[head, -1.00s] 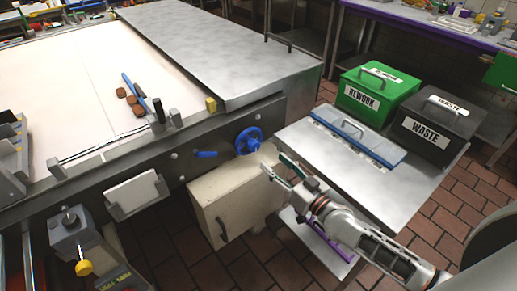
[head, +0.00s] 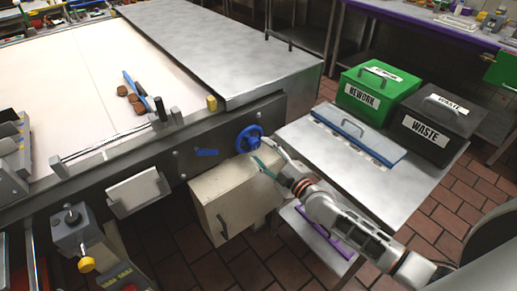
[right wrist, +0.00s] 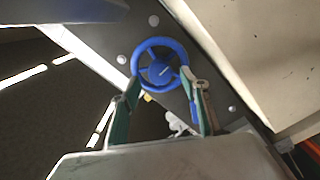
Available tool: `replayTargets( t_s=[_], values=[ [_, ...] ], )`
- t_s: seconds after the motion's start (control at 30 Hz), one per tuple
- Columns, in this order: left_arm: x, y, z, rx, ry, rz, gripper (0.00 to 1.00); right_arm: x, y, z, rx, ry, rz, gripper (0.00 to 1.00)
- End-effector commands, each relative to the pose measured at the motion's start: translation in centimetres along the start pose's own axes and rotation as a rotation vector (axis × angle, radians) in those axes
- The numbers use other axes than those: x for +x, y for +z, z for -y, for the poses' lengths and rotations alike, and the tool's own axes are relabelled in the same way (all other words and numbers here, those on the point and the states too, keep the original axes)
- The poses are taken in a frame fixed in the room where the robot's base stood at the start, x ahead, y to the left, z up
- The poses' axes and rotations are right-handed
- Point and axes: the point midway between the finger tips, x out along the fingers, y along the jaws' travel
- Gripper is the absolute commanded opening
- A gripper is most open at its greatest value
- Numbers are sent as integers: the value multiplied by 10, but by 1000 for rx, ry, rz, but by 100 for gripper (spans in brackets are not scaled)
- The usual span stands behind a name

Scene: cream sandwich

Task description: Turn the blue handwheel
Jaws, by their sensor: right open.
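My left gripper is not in view.
A cream box (head: 235,192) with a handle sits below the wheel. To the right, a steel table (head: 335,172) holds a blue-lidded tray (head: 355,137), a green REWORK bin (head: 365,98) and a dark WASTE bin (head: 432,130). Brown pieces lie on the pale belt (head: 75,75).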

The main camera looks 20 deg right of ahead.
Motion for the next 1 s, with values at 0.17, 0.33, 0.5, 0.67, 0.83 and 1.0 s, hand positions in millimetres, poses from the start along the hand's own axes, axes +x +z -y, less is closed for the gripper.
replayTargets(
  t_s=[0.17,0.33,0.5,0.67,0.83,1.0],
  values=[
    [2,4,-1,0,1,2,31,20,0,1,0,-1,0,45],
    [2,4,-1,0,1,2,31,26,0,1,1,-1,0,45],
    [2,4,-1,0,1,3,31,26,0,0,1,-1,0,45],
    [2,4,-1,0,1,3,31,26,0,0,1,-1,0,17],
    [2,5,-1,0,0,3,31,26,0,0,1,-1,0,7],
    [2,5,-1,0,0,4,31,26,0,0,16,-1,0,7]
  ],
)
